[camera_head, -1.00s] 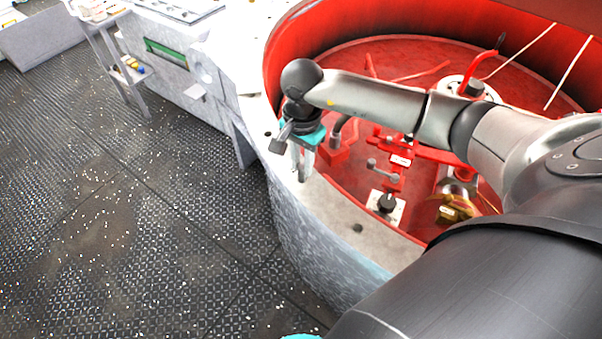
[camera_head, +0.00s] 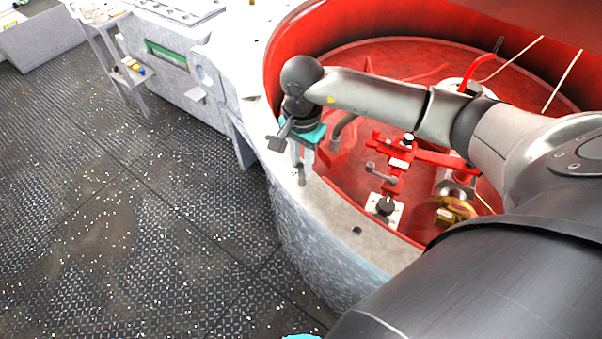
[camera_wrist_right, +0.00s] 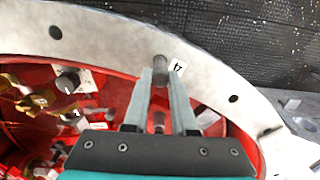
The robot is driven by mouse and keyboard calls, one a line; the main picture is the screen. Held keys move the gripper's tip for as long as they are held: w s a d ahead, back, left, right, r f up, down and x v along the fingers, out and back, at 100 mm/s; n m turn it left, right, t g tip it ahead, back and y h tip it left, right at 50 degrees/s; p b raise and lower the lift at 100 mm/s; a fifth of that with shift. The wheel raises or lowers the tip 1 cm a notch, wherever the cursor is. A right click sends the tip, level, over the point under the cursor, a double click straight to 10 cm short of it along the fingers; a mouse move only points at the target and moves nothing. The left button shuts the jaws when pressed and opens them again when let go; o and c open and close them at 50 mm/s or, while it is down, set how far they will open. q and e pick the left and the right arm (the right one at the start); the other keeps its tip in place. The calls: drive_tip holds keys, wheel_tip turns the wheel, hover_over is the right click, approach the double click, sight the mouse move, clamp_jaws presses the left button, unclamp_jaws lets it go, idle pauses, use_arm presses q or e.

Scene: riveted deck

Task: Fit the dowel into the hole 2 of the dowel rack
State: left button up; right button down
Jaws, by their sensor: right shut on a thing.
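My right gripper (camera_head: 302,160) points down over the pale curved rim. It is shut on a grey dowel (camera_head: 301,178), whose lower part shows below the fingertips. In the right wrist view the gripper (camera_wrist_right: 164,74) has the dowel (camera_wrist_right: 159,63) at its fingertips, beside a small white label that seems to read 4. I cannot tell whether the dowel's lower end is in a hole or just above one. The dowel rack appears to be the pale rim (camera_head: 331,209) with spaced holes. Open holes show in the wrist view on both sides of the dowel. My left gripper is not seen.
The red sunken pit (camera_head: 400,65) inside the rim holds levers, a black knob (camera_head: 386,205) and a brass fitting (camera_head: 455,212). A grey bench (camera_head: 165,45) and a small stand (camera_head: 125,75) are at upper left. The dark deck floor at left is clear.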

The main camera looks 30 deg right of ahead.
drive_tip(key=shift+r+p, duration=1.1)
drive_tip(key=shift+r, duration=0.7)
